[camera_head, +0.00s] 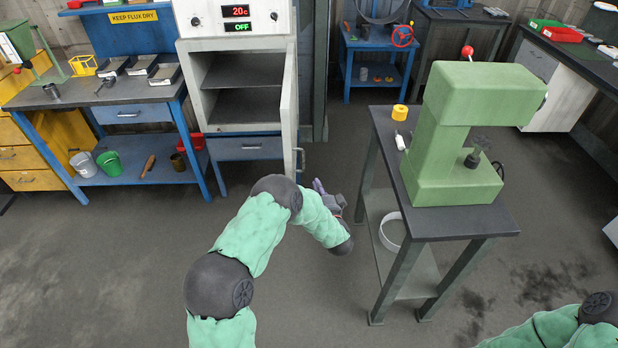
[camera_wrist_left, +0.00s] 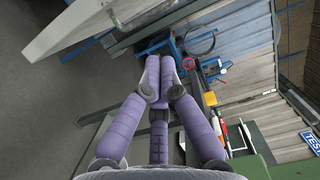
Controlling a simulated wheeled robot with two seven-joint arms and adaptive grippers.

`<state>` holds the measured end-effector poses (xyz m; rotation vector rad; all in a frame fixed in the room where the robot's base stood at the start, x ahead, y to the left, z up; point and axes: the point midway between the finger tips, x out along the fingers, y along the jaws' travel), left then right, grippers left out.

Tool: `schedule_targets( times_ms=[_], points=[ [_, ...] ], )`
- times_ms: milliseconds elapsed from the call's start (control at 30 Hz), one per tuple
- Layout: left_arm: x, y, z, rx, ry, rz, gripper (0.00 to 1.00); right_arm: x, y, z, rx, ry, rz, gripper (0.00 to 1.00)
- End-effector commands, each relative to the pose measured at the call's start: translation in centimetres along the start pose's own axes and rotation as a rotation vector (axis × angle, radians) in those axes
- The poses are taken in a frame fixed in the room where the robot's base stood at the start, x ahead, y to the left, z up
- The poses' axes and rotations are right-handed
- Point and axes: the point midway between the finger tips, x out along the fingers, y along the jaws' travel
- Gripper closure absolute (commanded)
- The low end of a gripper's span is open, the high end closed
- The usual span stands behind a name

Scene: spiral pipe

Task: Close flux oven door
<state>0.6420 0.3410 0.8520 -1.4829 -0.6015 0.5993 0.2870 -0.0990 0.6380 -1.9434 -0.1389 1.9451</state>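The flux oven (camera_head: 240,45) is a white cabinet at the top, its shelved inside visible. Its panel reads 20c and OFF. The oven door (camera_head: 289,100) is hinged on the right and stands wide open, seen nearly edge-on. A large white panel at the upper left of the left wrist view (camera_wrist_left: 95,25) looks like this door. My left gripper (camera_head: 322,190) is low and right of the door, partly hidden by my arm. In the left wrist view its purple fingers (camera_wrist_left: 159,62) meet at the tips with nothing between them, apart from the panel. My right gripper is out of view.
A green press (camera_head: 445,130) stands on a dark table (camera_head: 490,222) right of my left arm. A blue workbench (camera_head: 130,92) with trays stands left of the oven. The floor in front of the oven is clear.

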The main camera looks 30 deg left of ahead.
Motion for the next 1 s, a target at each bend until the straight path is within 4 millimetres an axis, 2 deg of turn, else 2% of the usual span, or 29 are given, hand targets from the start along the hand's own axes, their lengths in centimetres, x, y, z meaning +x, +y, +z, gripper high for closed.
schedule_targets(
  times_ms=[533, 733, 1000],
  points=[
    [9.5, 0.4, 0.0, -0.002, 0.001, 0.000, 1.00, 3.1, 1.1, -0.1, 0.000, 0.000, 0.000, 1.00],
    [10.0, 0.2, 2.8, -0.003, 0.001, 0.002, 1.00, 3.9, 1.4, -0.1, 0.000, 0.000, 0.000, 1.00],
    [10.2, 0.1, 3.9, -0.002, 0.003, 0.002, 1.00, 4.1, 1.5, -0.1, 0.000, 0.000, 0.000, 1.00]
  ],
)
